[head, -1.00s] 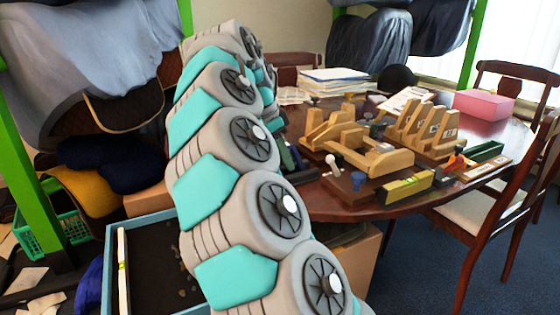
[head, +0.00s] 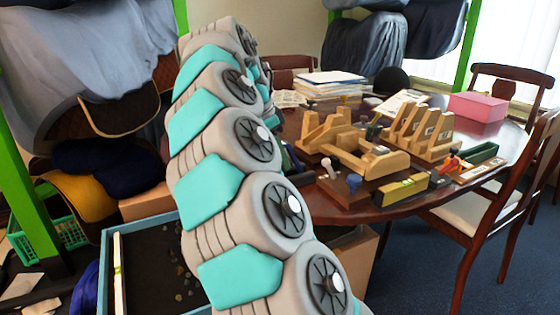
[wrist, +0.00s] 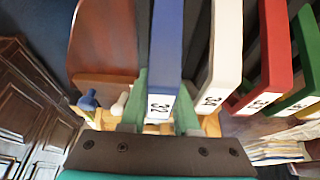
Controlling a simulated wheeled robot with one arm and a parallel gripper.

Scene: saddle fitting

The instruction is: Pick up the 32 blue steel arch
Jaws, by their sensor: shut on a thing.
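The blue steel arch (wrist: 168,45), with a white end label reading 32, runs up the middle of the wrist view. My gripper (wrist: 160,98) is shut on it, with one greenish finger on each side near the labelled end. A white arch (wrist: 225,45) labelled 34 is close to its right. A red arch (wrist: 275,50) and a green arch (wrist: 308,60) are further right. In the head view my arm hides the gripper, and I cannot make out the blue arch there.
The round wooden table (head: 400,213) carries wooden fixtures (head: 345,145), a yellow level (head: 400,190), a pink box (head: 478,106) and stacked papers (head: 330,84). Chairs (head: 490,220) stand at the right. A blue-rimmed tray (head: 107,270) is at lower left. Other arches crowd the gripper's right side.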

